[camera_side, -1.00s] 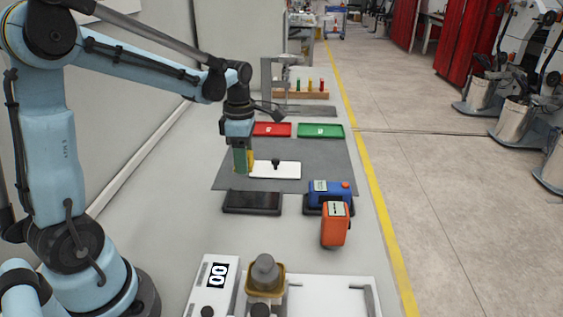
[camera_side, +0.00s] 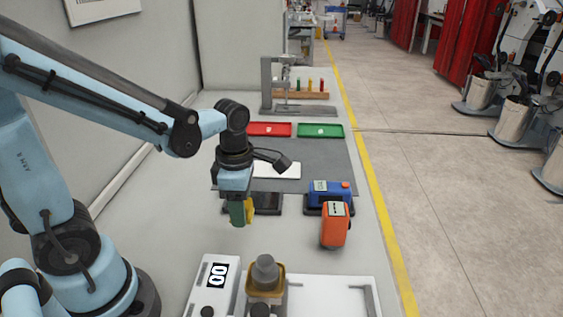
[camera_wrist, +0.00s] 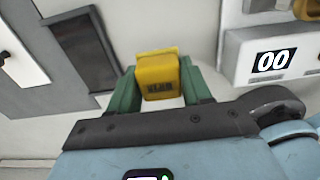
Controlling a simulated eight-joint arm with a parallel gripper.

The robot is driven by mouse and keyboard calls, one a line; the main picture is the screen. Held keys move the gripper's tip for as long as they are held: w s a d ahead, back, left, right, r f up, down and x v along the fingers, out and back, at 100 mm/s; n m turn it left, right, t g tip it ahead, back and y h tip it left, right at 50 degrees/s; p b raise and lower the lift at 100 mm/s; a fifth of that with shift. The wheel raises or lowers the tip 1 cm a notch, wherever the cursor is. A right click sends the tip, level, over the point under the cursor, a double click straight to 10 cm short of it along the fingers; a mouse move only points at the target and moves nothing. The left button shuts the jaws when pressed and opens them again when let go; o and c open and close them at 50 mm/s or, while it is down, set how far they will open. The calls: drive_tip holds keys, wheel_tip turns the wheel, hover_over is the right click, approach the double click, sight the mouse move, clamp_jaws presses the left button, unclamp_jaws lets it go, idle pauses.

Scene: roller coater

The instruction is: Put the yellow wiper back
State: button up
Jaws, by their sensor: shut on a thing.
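The yellow wiper (camera_wrist: 160,75) is a small yellow block with dark lettering, held between the green fingers of my gripper (camera_wrist: 160,92) in the wrist view. In the side view, my gripper (camera_side: 243,212) is shut on the yellow wiper (camera_side: 250,205), which is partly hidden by the fingers. The gripper hangs in front of the dark flat tray (camera_side: 267,203), between the grey mat and the white coater machine. The height above the bench cannot be told exactly.
Orange (camera_side: 335,226) and blue (camera_side: 325,193) devices stand right. Red (camera_side: 270,129) and green (camera_side: 320,131) trays lie behind the grey mat (camera_side: 325,170).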

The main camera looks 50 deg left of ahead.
sight(245, 238)
drive_tip(key=shift+f, duration=3.2)
drive_tip(key=o, duration=1)
drive_tip(key=shift+f, duration=0.15)
